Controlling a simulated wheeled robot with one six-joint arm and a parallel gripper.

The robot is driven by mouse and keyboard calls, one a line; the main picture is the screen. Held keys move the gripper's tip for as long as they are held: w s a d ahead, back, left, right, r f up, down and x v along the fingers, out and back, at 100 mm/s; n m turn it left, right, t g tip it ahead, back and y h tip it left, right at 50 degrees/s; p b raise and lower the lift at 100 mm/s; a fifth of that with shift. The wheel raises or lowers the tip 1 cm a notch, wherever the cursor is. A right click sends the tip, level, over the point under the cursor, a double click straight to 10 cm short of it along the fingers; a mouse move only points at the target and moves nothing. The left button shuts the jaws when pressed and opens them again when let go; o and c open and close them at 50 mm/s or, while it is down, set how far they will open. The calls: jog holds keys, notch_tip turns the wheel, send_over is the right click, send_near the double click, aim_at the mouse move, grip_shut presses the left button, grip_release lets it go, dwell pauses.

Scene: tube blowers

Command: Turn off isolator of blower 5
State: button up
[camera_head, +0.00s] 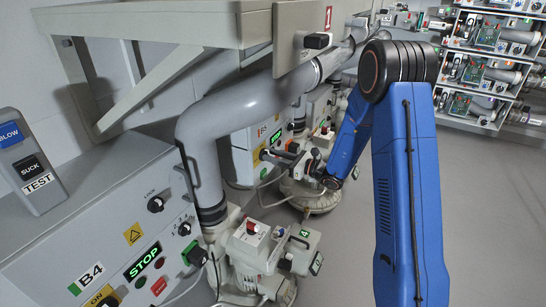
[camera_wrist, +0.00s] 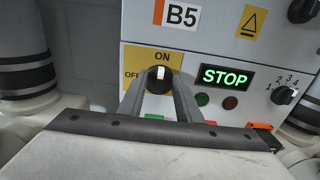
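The blower 5 isolator (camera_wrist: 158,80) is a black round knob on a yellow ON/OFF plate in the wrist view. Its white mark stands upright, toward ON. The panel above carries the label B5 (camera_wrist: 181,14). My gripper (camera_wrist: 160,84) reaches toward the plate with its two fingers apart, one on each side of the knob. I cannot tell whether they touch it. In the head view my gripper (camera_head: 276,156) is at the B5 panel (camera_head: 240,160), and it hides the knob there.
A green STOP display (camera_wrist: 224,77) is lit right of the isolator, above small red and green buttons. A selector (camera_wrist: 285,95) sits farther right. The B4 panel (camera_head: 130,240) and a large grey pipe (camera_head: 215,115) stand nearer in the head view. The floor at right is clear.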

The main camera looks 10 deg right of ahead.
jog(key=shift+a, duration=0.1)
jog(key=shift+c, duration=0.7)
grip_shut()
jog(key=shift+n, duration=0.4)
jog(key=n, duration=1.1)
jog(key=f+n, duration=0.1)
jog(key=n, duration=0.4)
jog(key=shift+s+a+n, duration=0.3)
jog(key=shift+s+n, duration=0.1)
jog(key=shift+f+n, duration=0.1)
jog(key=shift+n, duration=0.2)
